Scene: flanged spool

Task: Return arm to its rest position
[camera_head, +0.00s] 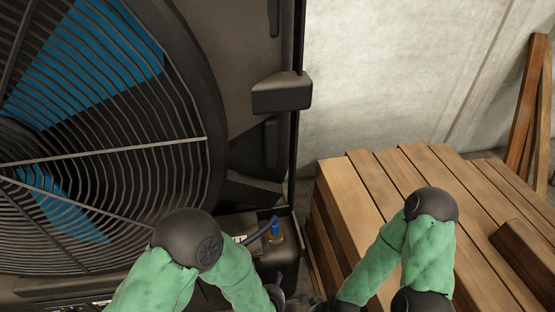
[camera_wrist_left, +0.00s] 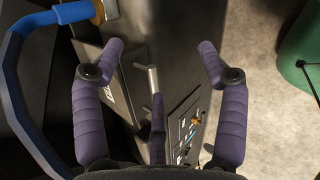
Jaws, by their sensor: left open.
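My left gripper (camera_wrist_left: 160,47) is open in the left wrist view, with its purple padded fingers spread apart and nothing held between them. My right arm (camera_head: 428,250) is bent at the bottom right, over the wooden slats. Its gripper does not show clearly. No flanged spool can be made out.
A large caged fan (camera_head: 120,130) fills the left. A blue hose fitting (camera_head: 275,228) sits on a dark box beside it. The blue hose (camera_wrist_left: 18,90) runs close to my left gripper. A wooden slatted stack (camera_head: 375,190) stands right, before a pale wall (camera_head: 385,75).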

